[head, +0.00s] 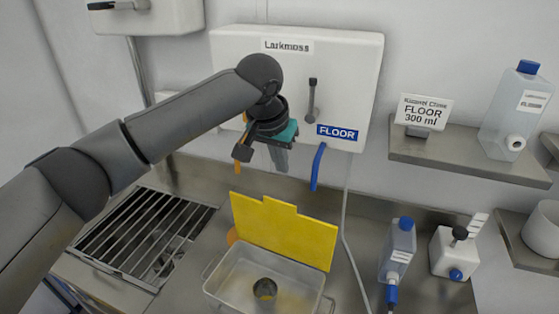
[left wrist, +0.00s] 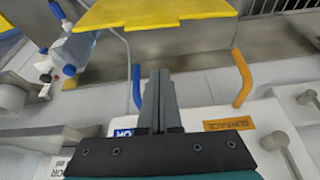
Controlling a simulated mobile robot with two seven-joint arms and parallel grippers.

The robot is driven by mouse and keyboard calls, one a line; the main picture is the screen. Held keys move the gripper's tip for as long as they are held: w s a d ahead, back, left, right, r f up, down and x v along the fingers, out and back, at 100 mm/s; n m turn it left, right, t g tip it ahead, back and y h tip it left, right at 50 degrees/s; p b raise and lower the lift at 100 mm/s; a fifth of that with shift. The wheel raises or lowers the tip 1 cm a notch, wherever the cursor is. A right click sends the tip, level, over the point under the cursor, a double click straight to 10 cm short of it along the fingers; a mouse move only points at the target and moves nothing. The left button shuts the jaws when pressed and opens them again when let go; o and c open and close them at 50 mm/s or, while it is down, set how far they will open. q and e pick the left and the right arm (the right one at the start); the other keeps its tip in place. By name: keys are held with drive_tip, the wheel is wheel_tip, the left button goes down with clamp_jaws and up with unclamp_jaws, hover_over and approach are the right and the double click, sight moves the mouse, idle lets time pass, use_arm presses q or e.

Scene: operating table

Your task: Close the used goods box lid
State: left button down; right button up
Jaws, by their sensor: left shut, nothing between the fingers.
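A small dark round item (head: 265,289) sits inside the box. The lid also shows at the top of the left wrist view (left wrist: 155,12). My left gripper (head: 280,165) is shut and empty, above and behind the lid, in front of the white wall unit. Its closed fingers show in the left wrist view (left wrist: 159,80). My right gripper is not in view.
A white wall unit (head: 345,75) with a blue hose (head: 318,168) and an orange hose (head: 242,152) is close to my gripper. A metal grate (head: 145,235) lies left of the box. Bottles (head: 398,250) stand right of it, below a wall shelf (head: 460,155).

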use_arm(q)
drive_tip(key=f, duration=0.2)
drive_tip(key=f+p, duration=0.1)
drive_tip(key=f, duration=0.1)
drive_tip(key=s+f, duration=0.1)
drive_tip(key=f, duration=0.1)
drive_tip(key=shift+a+f, duration=0.2)
drive_tip(key=shift+f, duration=0.2)
drive_tip(key=shift+s, duration=0.1)
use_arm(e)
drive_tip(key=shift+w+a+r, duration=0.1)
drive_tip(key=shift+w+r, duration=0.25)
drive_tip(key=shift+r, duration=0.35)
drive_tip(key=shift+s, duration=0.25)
